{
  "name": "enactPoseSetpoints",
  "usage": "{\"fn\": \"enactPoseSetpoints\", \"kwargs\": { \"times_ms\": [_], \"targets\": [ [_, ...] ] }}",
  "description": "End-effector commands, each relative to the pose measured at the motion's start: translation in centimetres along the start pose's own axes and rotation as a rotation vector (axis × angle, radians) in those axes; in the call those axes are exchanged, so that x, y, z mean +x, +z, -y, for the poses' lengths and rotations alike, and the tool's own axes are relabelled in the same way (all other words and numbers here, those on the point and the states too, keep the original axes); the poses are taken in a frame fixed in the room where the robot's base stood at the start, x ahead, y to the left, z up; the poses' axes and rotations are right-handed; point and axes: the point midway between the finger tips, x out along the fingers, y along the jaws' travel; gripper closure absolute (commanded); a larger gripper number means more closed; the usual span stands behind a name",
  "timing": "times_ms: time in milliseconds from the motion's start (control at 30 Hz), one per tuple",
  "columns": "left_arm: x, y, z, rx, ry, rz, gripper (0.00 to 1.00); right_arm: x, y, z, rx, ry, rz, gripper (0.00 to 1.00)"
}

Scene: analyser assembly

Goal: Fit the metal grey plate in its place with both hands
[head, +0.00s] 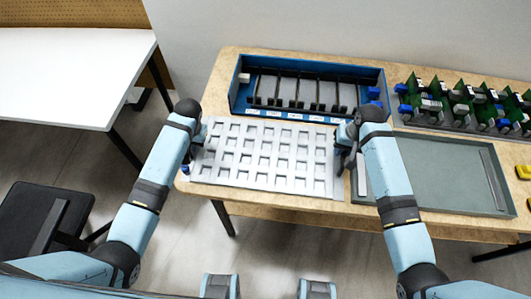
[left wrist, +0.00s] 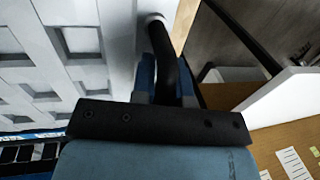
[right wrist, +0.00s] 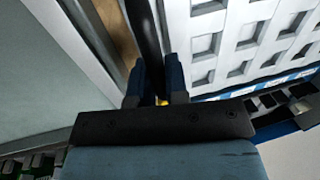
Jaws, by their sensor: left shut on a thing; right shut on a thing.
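The metal grey plate (head: 262,155), a pale panel with a grid of square openings, is level in front of the blue case (head: 236,95). My left gripper (head: 197,143) is shut at its left end, around what looks like a dark handle; the plate also shows in the left wrist view (left wrist: 119,30). My right gripper (head: 346,147) is shut at its right end around a similar dark bar; the plate shows in the right wrist view (right wrist: 236,16). The case is open on top, with several dark upright dividers inside. Whether the plate touches the table is unclear.
The wooden table (head: 222,72) carries everything. A grey tray (head: 435,172) lies just right of the plate, and a rack of green circuit boards (head: 460,105) stands behind it. Yellow items (head: 524,172) lie at far right. A white table (head: 75,75) stands at left.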

Motion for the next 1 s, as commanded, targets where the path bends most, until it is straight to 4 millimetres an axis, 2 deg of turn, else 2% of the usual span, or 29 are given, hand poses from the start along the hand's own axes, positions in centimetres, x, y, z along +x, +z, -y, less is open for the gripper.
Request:
{"fn": "enactPoseSetpoints", "kwargs": {
  "times_ms": [267,633,1000],
  "targets": [
    [-1.4,-0.1,0.3,0.000,0.000,-0.001,1.00,-1.4,-0.1,0.3,0.000,-0.001,-0.002,1.00],
    [-4.5,0.0,0.9,0.000,0.000,-0.001,1.00,-4.5,-0.1,0.9,0.000,0.000,-0.002,1.00],
    [-5.0,0.0,1.0,0.000,-0.001,-0.001,1.00,-5.0,-0.1,1.0,0.000,0.000,-0.001,1.00]
  ]
}}
